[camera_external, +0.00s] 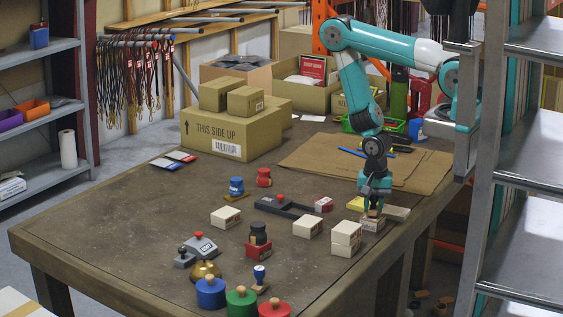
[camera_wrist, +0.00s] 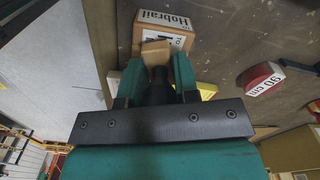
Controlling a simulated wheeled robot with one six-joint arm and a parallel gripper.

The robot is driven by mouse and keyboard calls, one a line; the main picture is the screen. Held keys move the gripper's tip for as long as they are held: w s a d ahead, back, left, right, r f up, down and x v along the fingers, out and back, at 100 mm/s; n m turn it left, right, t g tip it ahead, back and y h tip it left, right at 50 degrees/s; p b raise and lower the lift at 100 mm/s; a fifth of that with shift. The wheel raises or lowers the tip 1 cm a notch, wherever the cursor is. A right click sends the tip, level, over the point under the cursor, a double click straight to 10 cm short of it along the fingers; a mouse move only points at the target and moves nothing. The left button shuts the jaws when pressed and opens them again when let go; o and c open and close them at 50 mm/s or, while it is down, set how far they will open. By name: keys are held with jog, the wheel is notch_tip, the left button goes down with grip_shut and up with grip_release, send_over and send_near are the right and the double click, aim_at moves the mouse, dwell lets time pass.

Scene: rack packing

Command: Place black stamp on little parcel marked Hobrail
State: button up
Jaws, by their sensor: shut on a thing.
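My gripper (camera_external: 375,205) points down near the table's right side and is shut on the black stamp. In the wrist view the black handle of the stamp (camera_wrist: 158,84) sits between the fingers (camera_wrist: 158,75), with its pale wooden base (camera_wrist: 155,50) beyond them. The little parcel marked Hobrail (camera_wrist: 178,22) has a white label and lies directly under the wooden base. The same parcel (camera_external: 371,226) shows under my gripper in the external view. The base is at the parcel's top; I cannot tell whether it touches.
Two stacked small parcels (camera_external: 345,240) stand just left of the Hobrail parcel. Other small parcels (camera_external: 307,227), a blue-handled stamp (camera_external: 260,275) and knobbed weights (camera_external: 242,302) lie around. A yellow item (camera_external: 355,204) is close behind. A metal shelf (camera_external: 530,215) stands at right.

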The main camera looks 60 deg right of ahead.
jog(key=shift+f, duration=0.25)
jog(key=shift+f, duration=0.2)
jog(key=o, duration=0.9)
jog(key=shift+r, duration=0.1)
jog(key=shift+r, duration=0.1)
